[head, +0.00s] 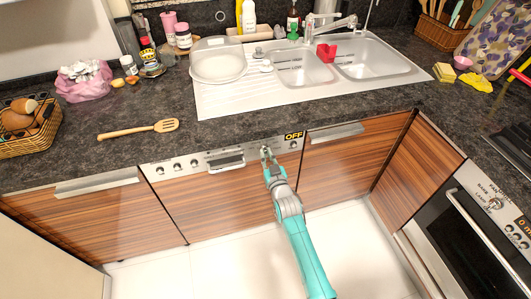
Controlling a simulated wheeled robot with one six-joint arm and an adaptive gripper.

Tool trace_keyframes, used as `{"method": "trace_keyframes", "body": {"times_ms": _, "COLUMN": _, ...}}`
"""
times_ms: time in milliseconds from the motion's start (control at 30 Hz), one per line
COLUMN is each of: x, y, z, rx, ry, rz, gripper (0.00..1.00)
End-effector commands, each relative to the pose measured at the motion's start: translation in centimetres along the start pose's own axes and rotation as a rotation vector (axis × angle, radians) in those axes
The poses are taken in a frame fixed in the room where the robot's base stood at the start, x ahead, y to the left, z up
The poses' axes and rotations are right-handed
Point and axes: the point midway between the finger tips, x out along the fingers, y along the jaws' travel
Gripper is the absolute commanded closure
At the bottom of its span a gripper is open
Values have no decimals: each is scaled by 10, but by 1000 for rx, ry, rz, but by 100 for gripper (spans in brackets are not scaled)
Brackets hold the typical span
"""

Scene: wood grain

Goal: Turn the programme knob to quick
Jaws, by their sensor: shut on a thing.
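The dishwasher's control strip (235,157) runs under the counter edge, with several small knobs at its left part and a dark handle recess (227,161) in the middle. A black display on its right part reads "OFF" (293,136) in yellow letters. My gripper (266,151) is at the strip just left of the display, shut on the programme knob. The fingers and arm hide most of that knob, and its pointer cannot be read.
The dark counter (250,128) overhangs the strip, holding a double sink (300,68) and a slotted wooden spatula (138,129). Wood-fronted cabinets (345,165) flank the strip. An oven (455,235) stands at the right. The white floor (215,270) is clear.

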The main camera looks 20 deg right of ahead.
Motion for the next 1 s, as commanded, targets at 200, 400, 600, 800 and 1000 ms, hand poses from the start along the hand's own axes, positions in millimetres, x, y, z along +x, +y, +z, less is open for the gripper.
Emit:
{"method": "trace_keyframes", "body": {"times_ms": 200, "x": 0, "y": 0, "z": 1, "rx": 17, "ry": -3, "rz": 0, "gripper": 100}}
{"method": "trace_keyframes", "body": {"times_ms": 400, "x": 0, "y": 0, "z": 1, "rx": 60, "ry": -3, "rz": 0, "gripper": 100}}
{"method": "trace_keyframes", "body": {"times_ms": 600, "x": 0, "y": 0, "z": 1, "rx": 283, "ry": -3, "rz": 0, "gripper": 100}}
{"method": "trace_keyframes", "body": {"times_ms": 800, "x": 0, "y": 0, "z": 1, "rx": 384, "ry": -3, "rz": 0, "gripper": 72}}
{"method": "trace_keyframes", "body": {"times_ms": 1000, "x": 0, "y": 0, "z": 1, "rx": 382, "ry": -1, "rz": 0, "gripper": 54}}
